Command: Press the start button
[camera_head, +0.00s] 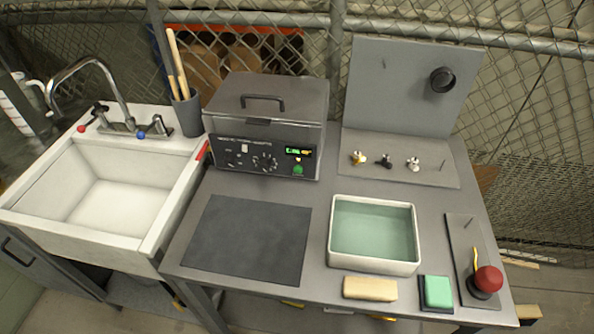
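A grey box-shaped machine (265,120) with a closed lid and a black handle (262,98) stands at the back left of the grey table. Its dark front panel (228,155) carries knobs, a white switch (244,148) and a small lit display (299,152). A round green button (298,169) sits low on the right of the panel, below a small yellowish light. It is the likely start button, but any lettering by it is too small to read. Nothing covers it. Neither of my grippers is in view.
A dark mat (248,238) lies in front of the machine. A white tray of greenish liquid (412,262), a wooden block (370,288), a green block (437,291) and a red-topped knob (487,279) are to its right. A sink (60,222) stands left.

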